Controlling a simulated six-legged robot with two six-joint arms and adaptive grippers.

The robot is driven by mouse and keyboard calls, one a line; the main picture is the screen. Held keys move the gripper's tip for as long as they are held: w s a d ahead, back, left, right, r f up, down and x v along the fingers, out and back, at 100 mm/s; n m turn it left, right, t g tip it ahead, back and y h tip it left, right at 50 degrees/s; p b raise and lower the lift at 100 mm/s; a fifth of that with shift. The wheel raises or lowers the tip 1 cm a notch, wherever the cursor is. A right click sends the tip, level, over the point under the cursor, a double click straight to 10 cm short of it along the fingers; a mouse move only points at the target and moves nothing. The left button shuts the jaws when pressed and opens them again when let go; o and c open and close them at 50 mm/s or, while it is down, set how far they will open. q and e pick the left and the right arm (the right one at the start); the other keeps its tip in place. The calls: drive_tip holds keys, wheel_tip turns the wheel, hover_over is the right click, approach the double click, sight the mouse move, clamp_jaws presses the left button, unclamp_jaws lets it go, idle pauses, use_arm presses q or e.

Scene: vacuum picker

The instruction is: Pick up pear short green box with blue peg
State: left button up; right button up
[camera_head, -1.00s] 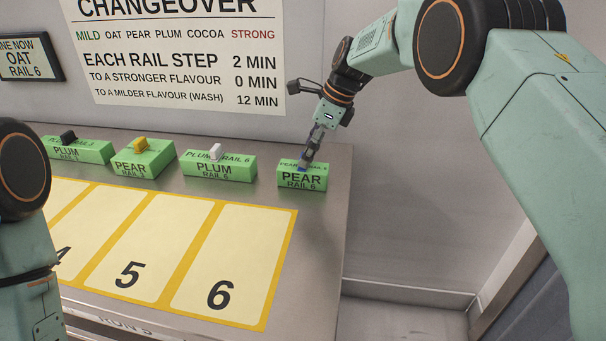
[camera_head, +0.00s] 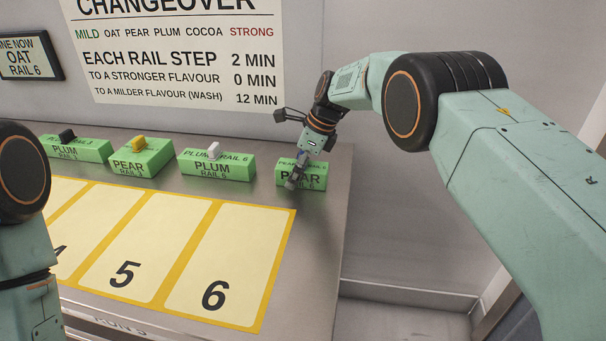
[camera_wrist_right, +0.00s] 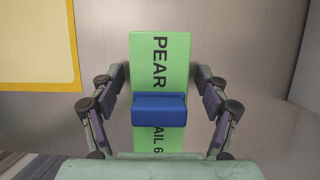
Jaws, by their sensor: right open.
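The short green box (camera_head: 316,180) labelled PEAR, RAIL 6 stands at the right end of the metal table. In the right wrist view the green box (camera_wrist_right: 175,52) has a blue peg (camera_wrist_right: 159,110) on its top. My right gripper (camera_head: 293,182) is open over the box and hides part of its front in the head view. In the right wrist view its fingers (camera_wrist_right: 159,86) stand apart on both sides of the box and peg, with gaps visible. My left gripper is out of view; only part of my left arm shows at the left edge.
Other green boxes stand in a row to the left: PLUM with a white peg (camera_head: 213,150), PEAR with a yellow peg (camera_head: 138,143) and PLUM with a black peg (camera_head: 68,135). Numbered yellow-edged panels (camera_head: 205,262) lie in front, clear. The table's right edge is close to the box.

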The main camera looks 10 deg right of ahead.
drive_tip(key=shift+s+a+r, duration=0.1)
drive_tip(key=shift+a, duration=0.1)
drive_tip(key=shift+c, duration=0.6)
drive_tip(key=shift+d, duration=0.2)
drive_tip(key=c, duration=0.4)
drive_tip(key=shift+a, duration=0.15)
drive_tip(key=c, duration=0.7)
drive_tip(key=shift+c, duration=0.4)
